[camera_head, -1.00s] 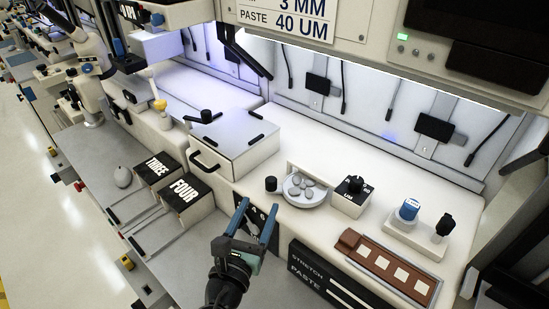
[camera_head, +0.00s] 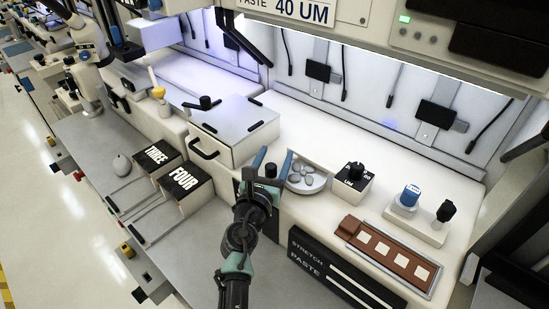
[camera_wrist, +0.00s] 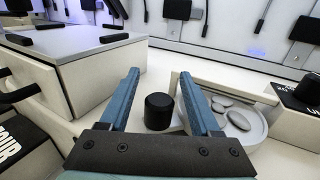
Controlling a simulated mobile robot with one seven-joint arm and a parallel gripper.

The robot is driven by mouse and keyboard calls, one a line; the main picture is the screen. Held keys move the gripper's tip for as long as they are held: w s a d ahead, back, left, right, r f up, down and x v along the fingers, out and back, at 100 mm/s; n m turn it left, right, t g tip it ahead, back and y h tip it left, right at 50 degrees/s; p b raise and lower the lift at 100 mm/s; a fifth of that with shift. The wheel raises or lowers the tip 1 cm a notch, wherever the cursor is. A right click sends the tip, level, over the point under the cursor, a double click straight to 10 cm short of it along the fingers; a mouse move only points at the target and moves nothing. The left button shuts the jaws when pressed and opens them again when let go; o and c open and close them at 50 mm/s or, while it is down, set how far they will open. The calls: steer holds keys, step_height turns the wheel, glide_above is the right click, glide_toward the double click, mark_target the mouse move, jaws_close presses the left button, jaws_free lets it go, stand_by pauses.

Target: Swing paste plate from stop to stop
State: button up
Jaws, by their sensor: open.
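The paste plate is a pale round dish (camera_head: 322,181) with several grey flat blobs on it, at the centre of the white bench in the head view. It also shows at the right in the wrist view (camera_wrist: 251,134). A short black knob (camera_wrist: 159,112) stands just left of the dish; whether it joins the dish is hidden. My gripper (camera_head: 274,157) is open, its two blue fingers (camera_wrist: 159,75) reaching forward on either side of the knob in the wrist view. The right finger overlaps the dish's left edge in that picture. I cannot tell whether either finger touches the knob.
A white box with a grey lid (camera_head: 235,127) stands left of my gripper. Right of the dish are a black-knobbed white block (camera_head: 352,186), a holder with a blue-capped item (camera_head: 409,197) and a brown strip tray (camera_head: 391,255). Black boxes marked THREE and FOUR (camera_head: 185,181) are further left.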

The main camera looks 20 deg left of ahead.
jaws_close()
stand_by(0.3)
stand_by(1.1)
